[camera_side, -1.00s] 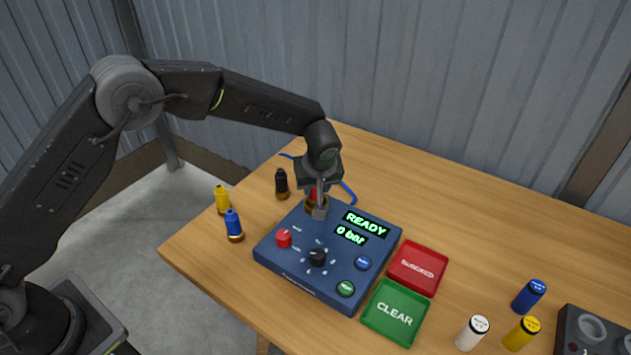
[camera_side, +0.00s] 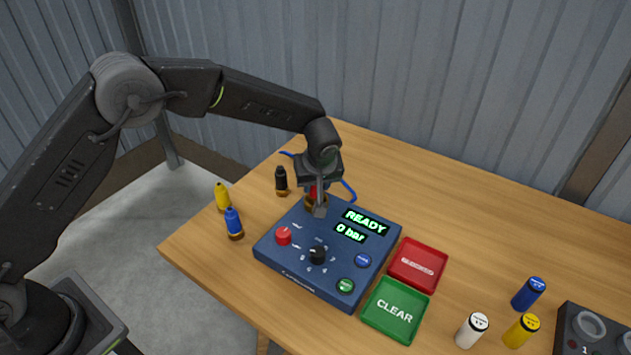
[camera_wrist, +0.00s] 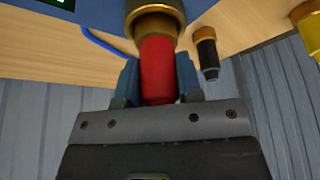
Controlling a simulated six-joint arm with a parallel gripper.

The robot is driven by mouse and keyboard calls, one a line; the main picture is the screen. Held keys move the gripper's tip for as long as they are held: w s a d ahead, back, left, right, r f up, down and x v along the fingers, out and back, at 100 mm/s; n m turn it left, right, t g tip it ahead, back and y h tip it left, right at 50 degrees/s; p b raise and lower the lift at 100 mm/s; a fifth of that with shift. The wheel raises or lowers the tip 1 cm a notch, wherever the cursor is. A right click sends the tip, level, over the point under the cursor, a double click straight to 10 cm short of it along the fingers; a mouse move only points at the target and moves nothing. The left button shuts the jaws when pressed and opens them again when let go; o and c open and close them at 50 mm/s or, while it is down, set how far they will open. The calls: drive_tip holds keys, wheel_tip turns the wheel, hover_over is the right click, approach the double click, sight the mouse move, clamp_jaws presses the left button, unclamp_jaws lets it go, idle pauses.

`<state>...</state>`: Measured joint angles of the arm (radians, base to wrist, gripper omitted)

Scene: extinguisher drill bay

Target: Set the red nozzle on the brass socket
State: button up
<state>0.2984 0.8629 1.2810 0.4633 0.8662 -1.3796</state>
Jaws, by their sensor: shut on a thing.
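The red nozzle (camera_wrist: 157,68) stands between my gripper's two fingers (camera_wrist: 158,80) in the wrist view, and the fingers are shut on its red body. Its brass end meets the wider brass socket (camera_wrist: 155,8) at the top of that view. Whether it is fully seated I cannot tell. In the side view my gripper (camera_side: 319,200) points down at the back left corner of the blue panel (camera_side: 300,285). Only a bit of red nozzle (camera_side: 312,192) shows beside the fingers there, with some brass (camera_side: 309,204) below it.
Black (camera_side: 281,180), yellow (camera_side: 222,195) and blue (camera_side: 232,221) nozzles stand left of the panel. A red tray (camera_side: 441,262) and a green CLEAR tray (camera_side: 372,323) lie to its right. Several capped cylinders and a dark block (camera_side: 605,320) are farther right. The back of the table is clear.

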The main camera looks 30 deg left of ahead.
drive_tip(key=shift+f, duration=0.6)
drive_tip(key=o, duration=0.7)
drive_tip(key=v, duration=1.1)
idle(0.4)
drive_tip(key=shift+a, duration=0.1)
